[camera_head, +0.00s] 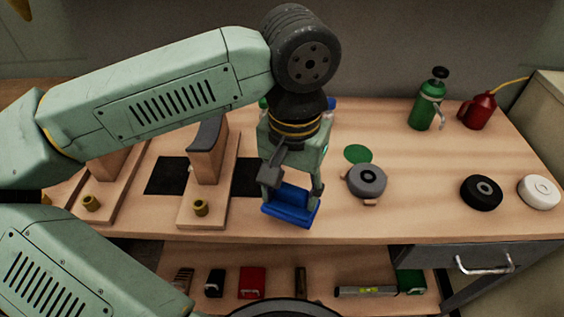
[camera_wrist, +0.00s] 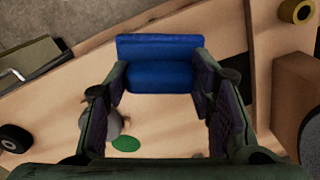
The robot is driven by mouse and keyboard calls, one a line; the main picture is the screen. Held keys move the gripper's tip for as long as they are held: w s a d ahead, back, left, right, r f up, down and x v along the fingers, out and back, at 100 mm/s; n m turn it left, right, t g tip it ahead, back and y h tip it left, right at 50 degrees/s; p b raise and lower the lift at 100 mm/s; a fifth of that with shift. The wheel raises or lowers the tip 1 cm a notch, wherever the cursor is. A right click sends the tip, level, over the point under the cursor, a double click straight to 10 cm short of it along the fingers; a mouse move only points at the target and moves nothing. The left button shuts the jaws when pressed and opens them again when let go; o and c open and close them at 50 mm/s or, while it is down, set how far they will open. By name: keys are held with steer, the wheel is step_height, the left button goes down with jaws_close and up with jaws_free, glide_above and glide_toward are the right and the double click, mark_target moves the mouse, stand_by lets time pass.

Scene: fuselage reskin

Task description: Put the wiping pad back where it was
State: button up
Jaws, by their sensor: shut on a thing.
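A blue block-like pad (camera_head: 290,205), which I take for the wiping pad, is between the fingers of my gripper (camera_head: 294,188) near the table's front edge. In the wrist view the pad (camera_wrist: 160,70) spans the gap between both fingertips (camera_wrist: 160,84), and my gripper is shut on it. I cannot tell whether the pad touches the table. A flat green disc (camera_head: 357,154) lies on the wooden table (camera_head: 420,190) to the right of my gripper. No marked place for the pad can be made out for certain.
A grey round tool (camera_head: 367,180) stands close right of the pad. Farther right are a black disc (camera_head: 481,192), a white disc (camera_head: 539,192), a green bottle (camera_head: 427,105) and a red can (camera_head: 480,111). Wooden stands (camera_head: 208,160) and a black patch (camera_head: 165,175) are left.

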steer(key=w, duration=0.3)
steer(key=w+p, duration=0.1)
steer(key=w, duration=0.2)
steer(key=w+a+f+p, duration=0.1)
steer(key=w, duration=0.2)
steer(key=shift+w, duration=0.4)
steer(key=shift+f+p, duration=0.45)
steer(key=shift+f, duration=1.25)
steer(key=shift+f, duration=0.2)
steer(key=o, duration=1.1)
steer(key=shift+r, duration=0.15)
steer(key=shift+r, duration=0.2)
step_height(320, 180, up, 12)
steer(key=b, duration=0.1)
steer(key=shift+b, duration=0.4)
steer(key=shift+f, duration=0.15)
